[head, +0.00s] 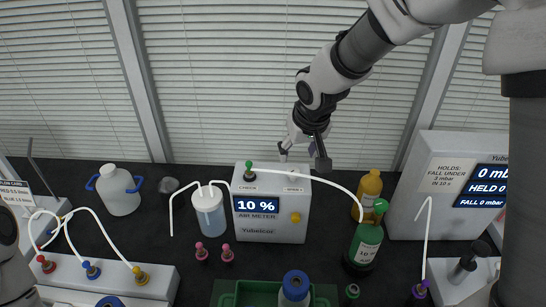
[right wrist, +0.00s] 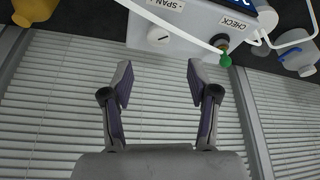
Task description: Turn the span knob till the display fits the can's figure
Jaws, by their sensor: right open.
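The white air meter (head: 272,232) stands mid-table; its display (head: 257,206) reads 10 %. The span knob (right wrist: 158,36) is a pale disc with a dark line, beside the SPAN label (right wrist: 166,4) in the right wrist view. A green can (head: 365,246) with a white label stands right of the meter; its figure is too small to read. A white tube links its top to the green plug (right wrist: 224,60) at CHECK. My right gripper (head: 303,160) is open and empty behind the meter; in the wrist view its fingertips (right wrist: 160,78) are apart, short of the knob. My left gripper is not in view.
A yellow bottle (head: 370,190) stands behind the can. A white holding box (head: 445,190) with a blue display is at the right. A clear vessel with tubes (head: 209,212) stands left of the meter. A green tray (head: 228,299) is in front. Window blinds are behind.

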